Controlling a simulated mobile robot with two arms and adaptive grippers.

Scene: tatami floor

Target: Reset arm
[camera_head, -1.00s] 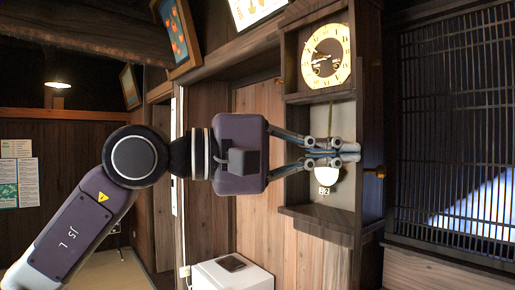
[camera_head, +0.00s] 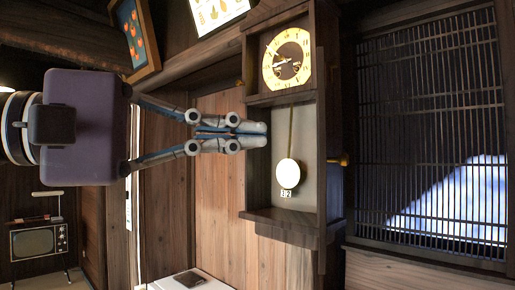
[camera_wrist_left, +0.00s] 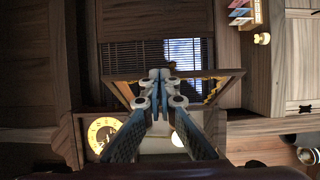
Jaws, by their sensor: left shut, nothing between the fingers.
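My left gripper (camera_head: 262,135) reaches in from the left in the head view. Its fingers are together with nothing between them, and the tips are at the left edge of a wooden wall clock. The clock (camera_head: 287,57) has a round yellowish dial above an open-looking case with a round white pendulum (camera_head: 288,173). In the left wrist view the shut fingertips (camera_wrist_left: 160,75) point at the clock case, with the dial (camera_wrist_left: 102,133) at the lower left. I cannot tell whether the fingertips touch the case. My right gripper is not in view.
A slatted lattice window (camera_head: 430,140) is right of the clock. Framed pictures (camera_head: 136,35) hang at the upper left. A white cabinet top with a dark flat item (camera_head: 189,279) is below. An old television (camera_head: 39,242) stands at the lower left.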

